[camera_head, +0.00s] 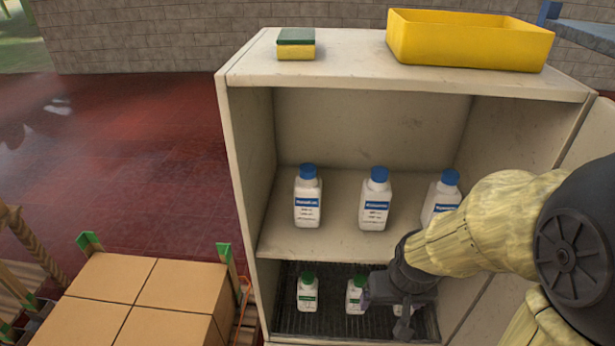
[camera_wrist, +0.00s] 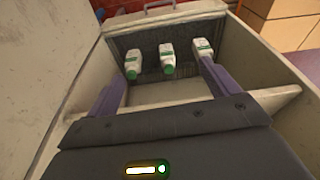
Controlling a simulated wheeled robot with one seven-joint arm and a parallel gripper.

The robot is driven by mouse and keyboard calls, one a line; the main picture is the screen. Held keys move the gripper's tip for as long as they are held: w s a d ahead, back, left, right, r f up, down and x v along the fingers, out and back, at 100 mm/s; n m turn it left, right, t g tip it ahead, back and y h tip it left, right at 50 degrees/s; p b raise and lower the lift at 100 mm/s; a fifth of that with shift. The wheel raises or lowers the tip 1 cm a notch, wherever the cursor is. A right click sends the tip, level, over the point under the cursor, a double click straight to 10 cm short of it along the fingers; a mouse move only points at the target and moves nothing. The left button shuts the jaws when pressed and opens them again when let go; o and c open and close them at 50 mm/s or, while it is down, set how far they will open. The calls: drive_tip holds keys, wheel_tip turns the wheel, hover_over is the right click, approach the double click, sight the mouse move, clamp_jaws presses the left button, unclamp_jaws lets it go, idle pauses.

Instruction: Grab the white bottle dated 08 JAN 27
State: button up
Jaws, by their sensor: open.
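Several white bottles stand upright in an open cabinet. The upper shelf has three with blue caps: left (camera_head: 308,200), middle (camera_head: 375,203) and right (camera_head: 440,198). The lower level has three with green caps: left (camera_head: 307,295), middle (camera_head: 355,297) and right (camera_head: 405,310), the last partly hidden by my gripper. The dates are too small to read. My gripper (camera_head: 400,292) is at the front of the lower level. In the wrist view, my gripper (camera_wrist: 162,72) is open and empty, with the green-capped bottles (camera_wrist: 168,58) beyond its purple fingers.
The cabinet (camera_head: 245,160) has side walls and a shelf edge (camera_head: 330,250) close above my gripper. An open door (camera_head: 590,130) is at the right. A sponge (camera_head: 296,43) and yellow bin (camera_head: 465,42) sit on top. Cardboard boxes (camera_head: 150,300) stand at lower left.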

wheel_tip(320, 180, up, 6)
drive_tip(key=w+a+n+p, duration=0.1)
drive_tip(key=a+n+p, duration=0.1)
drive_tip(key=p, duration=0.6)
drive_tip(key=w+a+f+n+t+h+p, duration=0.15)
drive_tip(key=w+f+n+t+h, duration=0.35)
drive_tip(key=f+n, duration=0.85)
drive_tip(key=w+a+r+n+t+y, duration=0.2)
drive_tip(key=a+r+n+t, duration=0.3)
drive_tip(key=n, duration=0.5)
drive_tip(key=w+a+r+n+t+y, duration=0.2)
drive_tip(key=w+a+r+n+t, duration=0.1)
drive_tip(key=a+r+n, duration=0.6)
drive_tip(key=shift+n+t, duration=0.35)
drive_tip(key=shift+t, duration=0.55)
drive_tip(key=shift+b, duration=0.35)
